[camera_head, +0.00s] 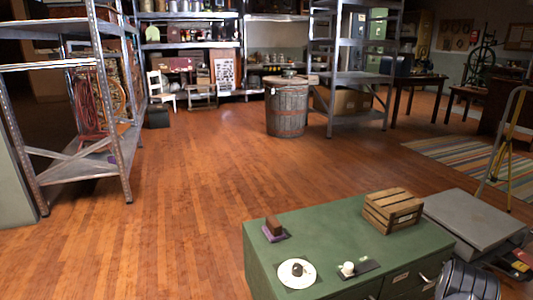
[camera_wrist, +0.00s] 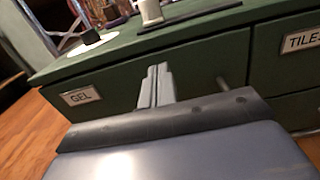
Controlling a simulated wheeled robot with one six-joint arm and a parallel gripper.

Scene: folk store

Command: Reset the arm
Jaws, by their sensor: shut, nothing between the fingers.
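My gripper (camera_wrist: 157,85) shows in the wrist view with its two pale fingers together and nothing between them. It is in front of the green cabinet (camera_wrist: 205,62), pointing at its drawer front beside the label "GEL" (camera_wrist: 80,97). The fingers overlap the drawer front in the picture; I cannot tell whether they touch it. The green cabinet also shows in the head view (camera_head: 325,228), at the lower right. I cannot make out the gripper's fingers in the head view.
On the cabinet stand a white plate (camera_head: 297,273) with a dark lump, a dark tray (camera_head: 368,268) with a small white object, a brown block (camera_head: 273,225) on a purple base and a wooden crate (camera_head: 392,210). A grey platform (camera_head: 475,218) stands right.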

